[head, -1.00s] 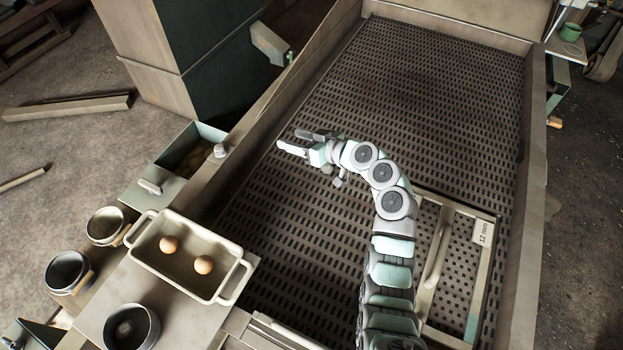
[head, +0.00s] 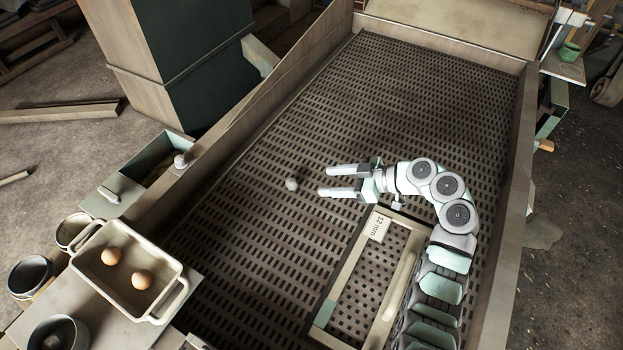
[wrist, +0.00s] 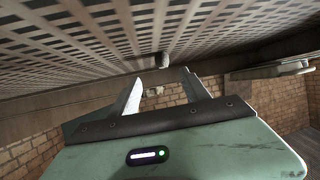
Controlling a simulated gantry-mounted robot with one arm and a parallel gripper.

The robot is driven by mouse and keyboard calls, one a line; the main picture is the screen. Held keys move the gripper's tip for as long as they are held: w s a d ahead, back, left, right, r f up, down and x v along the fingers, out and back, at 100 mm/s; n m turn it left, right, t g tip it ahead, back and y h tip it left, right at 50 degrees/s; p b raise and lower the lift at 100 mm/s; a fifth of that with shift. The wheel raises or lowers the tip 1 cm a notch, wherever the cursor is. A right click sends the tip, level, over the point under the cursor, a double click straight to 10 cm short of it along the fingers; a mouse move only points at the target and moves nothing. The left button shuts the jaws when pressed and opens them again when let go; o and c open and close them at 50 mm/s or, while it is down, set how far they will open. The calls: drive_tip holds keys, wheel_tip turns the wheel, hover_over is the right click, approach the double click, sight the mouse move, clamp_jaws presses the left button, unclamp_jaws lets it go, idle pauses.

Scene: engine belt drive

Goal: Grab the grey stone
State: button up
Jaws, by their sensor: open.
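A small grey stone (head: 291,184) lies on the dark slotted deck (head: 330,120), with a paler brownish stone (head: 295,173) just behind it. My gripper (head: 337,182) is open and empty, its two pale fingers pointing left. In the head view the grey stone is a short gap beyond the fingertips, roughly in line with the space between them. In the wrist view a roundish stone (wrist: 163,59) shows on the slotted surface, beyond the open fingers (wrist: 162,88). I cannot tell which of the two stones that is.
A screen frame labelled 12 mm (head: 379,228) lies beside and partly under my arm. A pale tray (head: 172,308) with two egg-like objects (head: 142,279) stands at lower left. Raised walls (head: 235,140) edge the deck. The far deck is clear.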

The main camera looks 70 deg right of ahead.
sight(297, 184)
drive_tip(key=x, duration=0.3)
drive_tip(key=p+x, duration=0.1)
drive_tip(key=x, duration=0.1)
drive_tip(key=shift+w+a+r, duration=0.1)
drive_tip(key=shift+w+a, duration=0.15)
drive_tip(key=shift+a, duration=0.1)
drive_tip(key=p+x, duration=0.1)
drive_tip(key=x, duration=0.4)
drive_tip(key=shift+w+p, duration=0.35)
drive_tip(key=shift+p, duration=0.05)
drive_tip(key=shift+f, duration=0.2)
clamp_jaws()
drive_tip(key=shift+s, duration=0.1)
